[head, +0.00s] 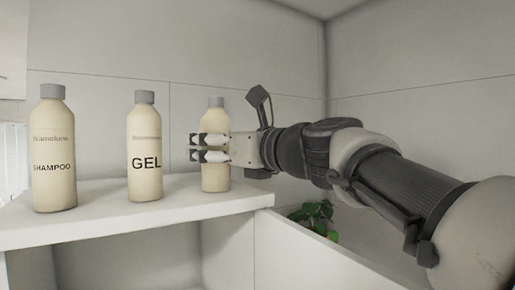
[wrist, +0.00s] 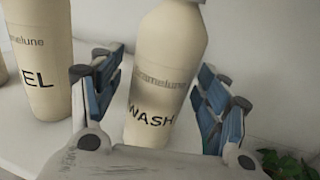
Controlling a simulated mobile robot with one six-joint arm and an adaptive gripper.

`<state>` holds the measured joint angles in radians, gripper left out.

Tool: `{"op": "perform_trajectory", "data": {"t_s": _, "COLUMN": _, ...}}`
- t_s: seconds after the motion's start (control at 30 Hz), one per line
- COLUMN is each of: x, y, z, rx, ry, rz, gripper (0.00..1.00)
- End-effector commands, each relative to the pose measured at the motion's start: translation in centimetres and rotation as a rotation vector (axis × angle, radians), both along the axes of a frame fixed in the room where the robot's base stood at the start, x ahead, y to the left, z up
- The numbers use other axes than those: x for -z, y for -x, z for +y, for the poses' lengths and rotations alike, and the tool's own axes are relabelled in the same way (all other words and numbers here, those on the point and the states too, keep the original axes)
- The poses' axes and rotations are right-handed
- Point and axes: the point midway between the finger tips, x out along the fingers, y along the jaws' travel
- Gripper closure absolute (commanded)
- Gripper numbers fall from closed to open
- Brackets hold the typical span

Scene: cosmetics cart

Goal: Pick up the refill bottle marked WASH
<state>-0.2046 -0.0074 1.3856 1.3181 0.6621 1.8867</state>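The WASH bottle (head: 215,118) is cream with a grey cap and stands upright near the right end of the white shelf. Its WASH label shows in the wrist view, where the bottle (wrist: 168,65) is between my two fingers. My gripper (head: 195,148) reaches in from the right and covers the middle of the bottle in the head view. In the wrist view my gripper (wrist: 160,98) is open, with gaps between the blue-padded fingers and the bottle's sides.
The GEL bottle (head: 145,135) stands left of the WASH bottle, and the SHAMPOO bottle (head: 53,140) stands farther left. The white shelf (head: 105,222) ends just right of the WASH bottle. A green plant (head: 318,215) sits lower, beyond that end. A tiled wall is behind.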

Motion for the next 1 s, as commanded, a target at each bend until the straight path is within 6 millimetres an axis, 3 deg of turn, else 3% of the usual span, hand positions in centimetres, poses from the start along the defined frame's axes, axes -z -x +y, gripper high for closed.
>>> {"op": "perform_trajectory", "data": {"t_s": 0.83, "x": 0.00, "y": 0.03, "z": -0.03, "rx": 0.000, "ry": 0.000, "rz": 0.000, "gripper": 0.88}}
{"op": "perform_trajectory", "data": {"t_s": 1.0, "x": -0.11, "y": 0.07, "z": -0.05, "rx": 0.000, "ry": -0.001, "rz": -0.001, "gripper": 0.89}}
